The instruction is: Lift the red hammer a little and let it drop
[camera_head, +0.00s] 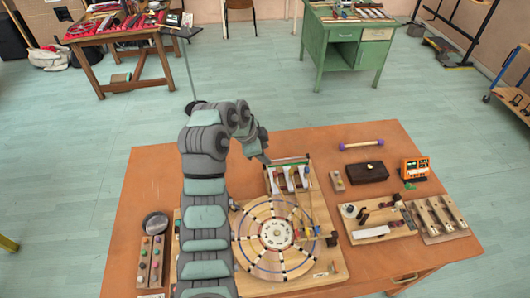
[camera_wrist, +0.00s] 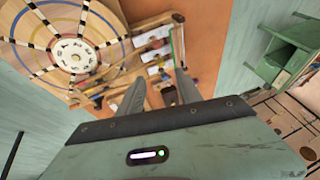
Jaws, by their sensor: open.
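A wooden board (camera_head: 329,262) on the table carries a large round wheel (camera_head: 262,238), with a small frame of pale hammer-like parts (camera_head: 288,179) at its far edge. These parts also show in the wrist view (camera_wrist: 152,57), with small red, white and blue patches. I cannot tell for certain which one is the red hammer. My gripper (camera_head: 265,158) is above the left far corner of the frame, pointing down. In the wrist view, its two fingers (camera_wrist: 160,92) are apart, with nothing held between them. The palm hides what lies below them in that view.
To the right on the table (camera_head: 395,150) are a purple-ended rod (camera_head: 361,145), a dark brown box (camera_head: 367,172), an orange device (camera_head: 414,168) and wooden blocks with parts (camera_head: 377,221). A tray with colored knobs (camera_head: 151,262) and a round dish (camera_head: 155,223) are at left.

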